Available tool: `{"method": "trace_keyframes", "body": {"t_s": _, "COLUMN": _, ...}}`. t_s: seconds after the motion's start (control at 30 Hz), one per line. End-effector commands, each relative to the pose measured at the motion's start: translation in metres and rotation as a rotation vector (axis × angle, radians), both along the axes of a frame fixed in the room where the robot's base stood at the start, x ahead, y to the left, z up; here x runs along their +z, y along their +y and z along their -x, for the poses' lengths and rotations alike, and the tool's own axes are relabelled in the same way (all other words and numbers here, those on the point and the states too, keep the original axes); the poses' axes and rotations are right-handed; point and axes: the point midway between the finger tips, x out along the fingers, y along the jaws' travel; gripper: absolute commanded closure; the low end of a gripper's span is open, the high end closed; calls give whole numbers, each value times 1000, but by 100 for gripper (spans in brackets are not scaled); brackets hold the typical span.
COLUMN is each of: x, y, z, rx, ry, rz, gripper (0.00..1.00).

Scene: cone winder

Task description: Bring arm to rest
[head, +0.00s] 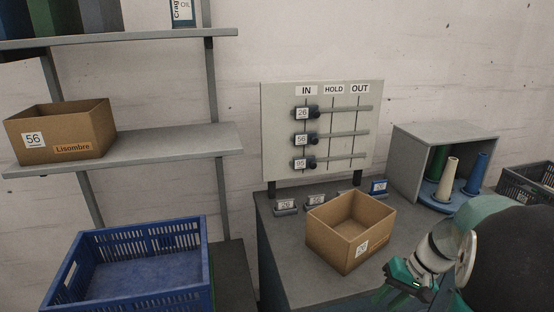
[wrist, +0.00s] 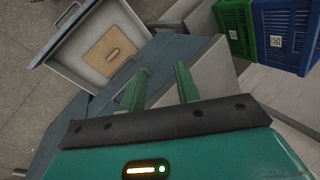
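My gripper (head: 392,280) is at the lower right of the head view, in front of the grey table (head: 292,237) and to the right of an open cardboard box. In the wrist view its two green fingers (wrist: 160,88) stand apart with nothing between them. My arm hides part of the table's right side in the head view.
The open cardboard box (head: 338,252) stands on the table near my gripper. Behind it is a slider board (head: 280,130) marked IN, HOLD, OUT. A grey cubby (head: 405,160) holds cones. A blue crate (head: 90,300) is lower left. The wrist view shows an open drawer (wrist: 75,45).

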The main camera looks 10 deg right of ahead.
Motion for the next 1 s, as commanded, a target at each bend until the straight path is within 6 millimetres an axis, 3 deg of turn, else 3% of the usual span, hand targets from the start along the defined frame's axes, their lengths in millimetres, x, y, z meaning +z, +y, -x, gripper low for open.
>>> {"method": "trace_keyframes", "body": {"t_s": 0.1, "x": 31, "y": 39, "z": 0, "rx": 62, "ry": -24, "rz": 94, "gripper": 68}}
{"method": "trace_keyframes", "body": {"t_s": 0.3, "x": 70, "y": 96, "z": 11, "rx": 140, "ry": -87, "rz": 242, "gripper": 68}}
{"method": "trace_keyframes", "body": {"t_s": 0.6, "x": 114, "y": 167, "z": 46, "rx": 226, "ry": -260, "rz": 433, "gripper": 68}}
{"method": "trace_keyframes", "body": {"t_s": 0.8, "x": 131, "y": 197, "z": 71, "rx": 256, "ry": -394, "rz": 514, "gripper": 68}}
{"method": "trace_keyframes", "body": {"t_s": 1.0, "x": 136, "y": 205, "z": 80, "rx": 261, "ry": -447, "rz": 539, "gripper": 68}}
